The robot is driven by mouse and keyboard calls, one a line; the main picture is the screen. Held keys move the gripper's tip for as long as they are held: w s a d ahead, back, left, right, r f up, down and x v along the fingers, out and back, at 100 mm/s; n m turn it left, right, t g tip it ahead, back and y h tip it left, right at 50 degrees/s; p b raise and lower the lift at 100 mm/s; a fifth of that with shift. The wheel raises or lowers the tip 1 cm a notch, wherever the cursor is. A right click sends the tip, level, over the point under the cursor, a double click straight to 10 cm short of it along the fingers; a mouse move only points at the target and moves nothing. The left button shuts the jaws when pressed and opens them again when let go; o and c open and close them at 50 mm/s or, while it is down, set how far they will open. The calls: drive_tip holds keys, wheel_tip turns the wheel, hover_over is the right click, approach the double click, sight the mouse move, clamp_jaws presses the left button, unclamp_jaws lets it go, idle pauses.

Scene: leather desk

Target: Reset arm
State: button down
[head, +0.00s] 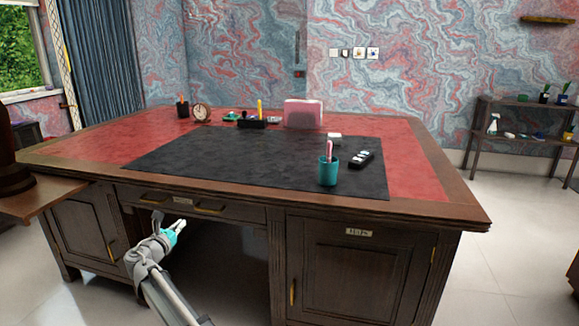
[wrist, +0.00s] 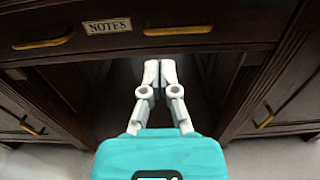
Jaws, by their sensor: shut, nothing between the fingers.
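My gripper (head: 180,224) is in front of the desk (head: 473,208), below the level of its top and near the drawer (head: 225,206) over the knee space. In the wrist view, my gripper (wrist: 160,66) has its two pale fingers together, with nothing between them. The fingertips point toward the dark knee space under the drawer marked NOTES (wrist: 108,27). They appear apart from the desk. My arm reaches up from the bottom of the head view.
The desktop holds a teal cup (head: 328,172), a black remote-like object (head: 361,159), a clock (head: 201,112) and a pink-white box (head: 303,114). A wooden surface (head: 50,196) juts in at left. Open floor (head: 520,240) lies at right.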

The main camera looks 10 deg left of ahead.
drive_tip(key=d+f+m+g+h, duration=0.1)
drive_tip(key=d+f+m+g, duration=0.4)
drive_tip(key=d, duration=0.8)
drive_tip(key=d+f+m+g+h+p, duration=0.15)
drive_tip(key=d+m, duration=0.55)
drive_tip(key=d, duration=0.7)
drive_tip(key=d+f+m+g+h, duration=0.2)
drive_tip(key=d+f+m+g, duration=0.25)
drive_tip(key=d, duration=0.85)
drive_tip(key=s+d+f+m+g+y, duration=0.3)
drive_tip(key=s+d+m, duration=0.6)
drive_tip(key=s+d, duration=0.1)
drive_tip(key=s+d+f+m+g+y, duration=0.2)
drive_tip(key=s+d+m+g+y, duration=0.2)
drive_tip(key=s+d+m, duration=0.6)
wheel_tip(320, 180, up, 38)
drive_tip(key=n+p, duration=0.1)
drive_tip(key=p, duration=3.7)
drive_tip(key=shift+d+p, duration=0.4)
drive_tip(key=shift+d, duration=0.05)
drive_tip(key=shift+f, duration=0.1)
